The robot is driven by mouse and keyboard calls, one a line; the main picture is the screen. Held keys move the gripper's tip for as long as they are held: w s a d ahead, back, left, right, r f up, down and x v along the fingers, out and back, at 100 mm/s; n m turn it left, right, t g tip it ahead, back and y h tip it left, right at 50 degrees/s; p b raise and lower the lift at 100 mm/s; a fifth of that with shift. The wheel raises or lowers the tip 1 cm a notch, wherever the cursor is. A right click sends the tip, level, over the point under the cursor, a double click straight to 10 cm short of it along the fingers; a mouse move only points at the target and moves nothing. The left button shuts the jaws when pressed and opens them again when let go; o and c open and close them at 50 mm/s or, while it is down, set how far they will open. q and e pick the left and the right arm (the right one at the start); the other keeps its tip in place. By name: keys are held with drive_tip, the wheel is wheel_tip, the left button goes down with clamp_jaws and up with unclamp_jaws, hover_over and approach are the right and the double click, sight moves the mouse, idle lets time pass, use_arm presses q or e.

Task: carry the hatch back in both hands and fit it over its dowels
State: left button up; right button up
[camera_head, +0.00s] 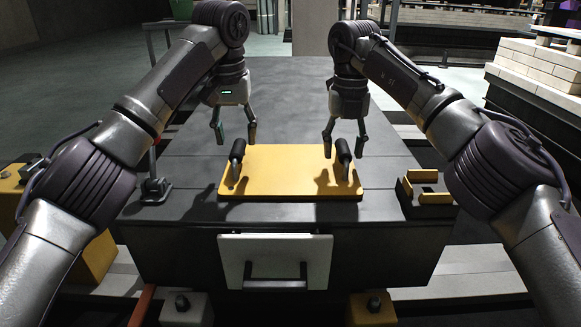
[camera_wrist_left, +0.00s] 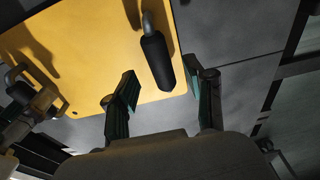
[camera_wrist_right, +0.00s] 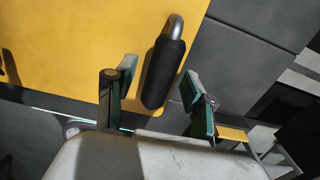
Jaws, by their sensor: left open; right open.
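The hatch is a flat yellow panel (camera_head: 290,170) lying on the dark grey top, with an upright black grip at each end. The left grip (camera_head: 238,150) also shows in the left wrist view (camera_wrist_left: 156,62), the right grip (camera_head: 343,151) in the right wrist view (camera_wrist_right: 163,72). My left gripper (camera_head: 235,138) is open above the left grip, fingers apart, touching nothing that I can see. My right gripper (camera_head: 344,138) is open above the right grip, its fingers to either side of it in the picture. I cannot make out any dowels.
A small black block with a yellow U-shaped piece (camera_head: 428,190) sits right of the panel. A dark stand with a post (camera_head: 155,188) is at the left. A white front panel with a dark handle (camera_head: 276,262) is below the top's front edge. Pale bricks (camera_head: 540,65) are stacked back right.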

drive_tip(key=shift+r, duration=0.2)
use_arm(q)
wheel_tip(320, 180, up, 40)
drive_tip(key=s+p, duration=0.1)
drive_tip(key=p, duration=3)
use_arm(e)
wheel_tip(320, 180, up, 31)
use_arm(q)
drive_tip(key=s+a+r+p, duration=0.2)
drive_tip(key=a+r+p, duration=0.1)
drive_tip(key=a, duration=0.2)
drive_tip(key=shift+a+r, duration=0.2)
drive_tip(key=shift+a, duration=0.2)
use_arm(e)
drive_tip(key=shift+r, duration=1.3)
